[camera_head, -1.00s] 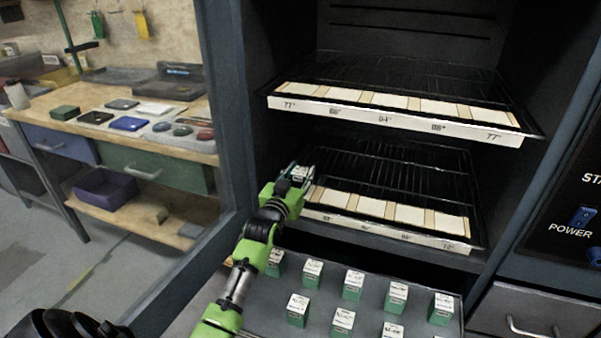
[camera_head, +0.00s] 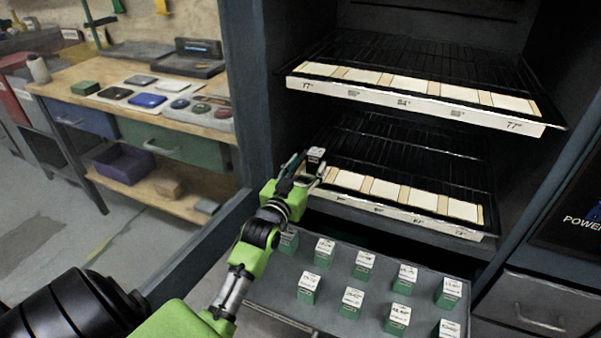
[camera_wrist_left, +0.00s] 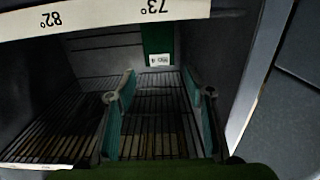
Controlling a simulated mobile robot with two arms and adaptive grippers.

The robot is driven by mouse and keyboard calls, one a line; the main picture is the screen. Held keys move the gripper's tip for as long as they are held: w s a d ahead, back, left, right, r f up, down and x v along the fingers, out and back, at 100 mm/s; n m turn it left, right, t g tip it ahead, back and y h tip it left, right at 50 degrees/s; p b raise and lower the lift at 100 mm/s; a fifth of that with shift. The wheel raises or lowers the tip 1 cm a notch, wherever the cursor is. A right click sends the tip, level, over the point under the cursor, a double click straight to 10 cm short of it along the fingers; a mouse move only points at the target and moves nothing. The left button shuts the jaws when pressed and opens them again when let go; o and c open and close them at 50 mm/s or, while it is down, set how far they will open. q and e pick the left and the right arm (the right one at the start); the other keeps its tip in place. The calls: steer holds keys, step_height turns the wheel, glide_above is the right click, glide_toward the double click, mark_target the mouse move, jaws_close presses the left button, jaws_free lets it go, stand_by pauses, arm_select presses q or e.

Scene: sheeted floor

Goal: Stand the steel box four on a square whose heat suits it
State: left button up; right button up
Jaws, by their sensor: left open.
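A box with green sides and a white top (camera_head: 316,154) is at the left end of the lower rack's row of pale squares (camera_head: 382,190). My left gripper (camera_head: 308,170) is open and empty. In the left wrist view its fingers (camera_wrist_left: 159,78) point at the box, which shows beyond the tips. My right gripper is not in view.
The upper rack has its own squares above a rail (camera_head: 410,102) with labels including 77° and 84°. Below, a grey tray (camera_head: 270,295) holds several green boxes with white tops. The cabinet's side wall is close on the left; a workbench (camera_head: 70,75) stands beyond it.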

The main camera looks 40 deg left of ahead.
arm_select(q)
steer(key=shift+v, duration=2.3)
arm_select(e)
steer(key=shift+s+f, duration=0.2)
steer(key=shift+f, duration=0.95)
